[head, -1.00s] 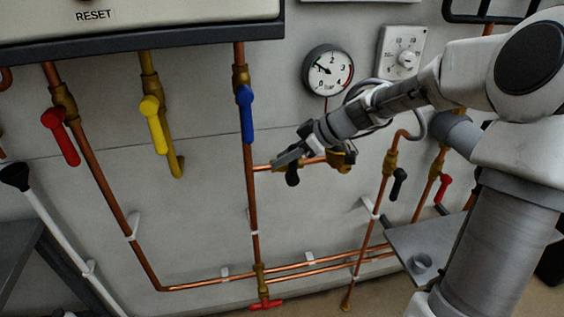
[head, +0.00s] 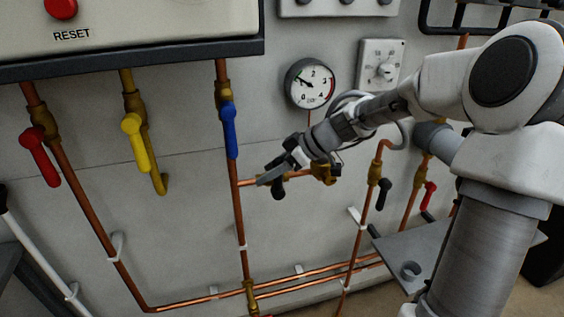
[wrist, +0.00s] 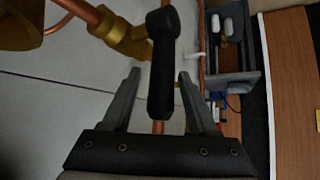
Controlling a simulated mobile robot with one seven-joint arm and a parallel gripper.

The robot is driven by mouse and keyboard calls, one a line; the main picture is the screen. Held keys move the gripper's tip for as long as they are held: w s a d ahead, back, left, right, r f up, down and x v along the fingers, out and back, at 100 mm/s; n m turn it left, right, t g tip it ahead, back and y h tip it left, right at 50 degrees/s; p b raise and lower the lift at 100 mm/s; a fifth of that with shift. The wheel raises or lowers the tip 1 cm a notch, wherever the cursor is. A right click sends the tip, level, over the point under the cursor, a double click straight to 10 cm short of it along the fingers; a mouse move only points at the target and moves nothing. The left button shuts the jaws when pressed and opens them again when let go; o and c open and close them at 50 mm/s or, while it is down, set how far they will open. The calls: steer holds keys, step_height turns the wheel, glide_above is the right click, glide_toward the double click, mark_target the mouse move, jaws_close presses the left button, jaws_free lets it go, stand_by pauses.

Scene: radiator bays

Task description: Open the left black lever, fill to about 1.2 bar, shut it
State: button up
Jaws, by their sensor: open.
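The left black lever (head: 278,189) hangs down from a brass valve on a short copper branch below the gauge. My gripper (head: 268,178) is at this lever, partly covering it and the valve in the head view. In the wrist view the black lever (wrist: 161,65) stands upright between the two open fingers of my gripper (wrist: 160,76), with a gap on each side. The brass valve body (wrist: 125,38) is at its upper left. The round pressure gauge (head: 310,84) reads 0 to 4; its needle points to the upper left, around 1, too small to read exactly.
A second black lever (head: 383,193) and a red lever (head: 430,196) are to the right. Blue (head: 230,130), yellow (head: 134,140) and red (head: 39,156) levers hang under the boiler casing (head: 150,40). A grey shelf (head: 405,250) is below my arm.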

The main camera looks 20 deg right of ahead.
steer(key=p+v, duration=0.1)
steer(key=v, duration=1.6)
steer(key=shift+p, duration=0.35)
steer(key=shift+r, duration=0.1)
